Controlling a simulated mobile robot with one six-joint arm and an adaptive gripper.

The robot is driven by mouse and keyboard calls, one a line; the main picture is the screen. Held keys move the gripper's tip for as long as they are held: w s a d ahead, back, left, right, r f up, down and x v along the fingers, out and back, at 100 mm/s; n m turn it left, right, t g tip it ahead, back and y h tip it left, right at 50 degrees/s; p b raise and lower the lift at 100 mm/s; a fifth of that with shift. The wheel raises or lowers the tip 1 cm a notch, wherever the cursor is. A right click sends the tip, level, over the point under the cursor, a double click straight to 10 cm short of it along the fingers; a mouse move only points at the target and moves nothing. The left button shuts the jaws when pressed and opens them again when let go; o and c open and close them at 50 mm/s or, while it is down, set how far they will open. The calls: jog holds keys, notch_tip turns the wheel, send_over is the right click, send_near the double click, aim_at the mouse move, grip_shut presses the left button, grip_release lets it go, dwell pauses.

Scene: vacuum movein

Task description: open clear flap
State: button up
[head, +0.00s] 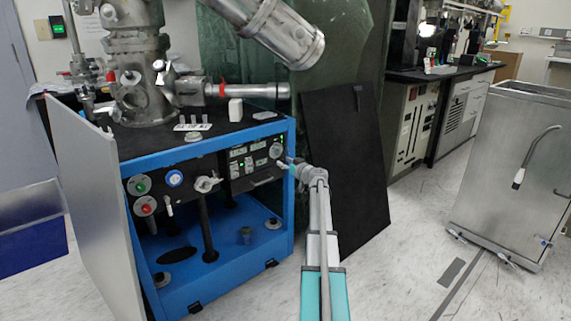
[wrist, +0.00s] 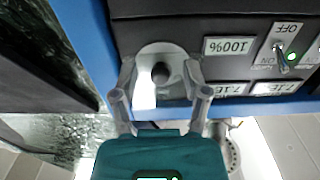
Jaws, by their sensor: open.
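A round, pale, see-through piece, which looks like the clear flap (head: 276,150), sits at the right end of the black control panel. In the wrist view the flap (wrist: 151,50) surrounds a dark round knob (wrist: 160,73). A bright white patch lies just below the knob; whether it is part of the flap I cannot tell. My gripper (head: 286,164) is at the panel's right edge, by the flap. In the wrist view my gripper (wrist: 160,80) is open, with one finger on each side of the knob. Whether the fingers touch the flap I cannot tell.
The blue-framed cabinet (head: 222,281) has a grey door (head: 95,200) standing open at left. Labelled switches (wrist: 283,57) sit beside the knob. A black board (head: 345,165) leans behind my arm.

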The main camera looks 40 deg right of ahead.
grip_shut()
jog(key=shift+w+a+r+p, duration=0.1)
jog(key=shift+a+r+p, duration=0.1)
jog(key=shift+p, duration=0.1)
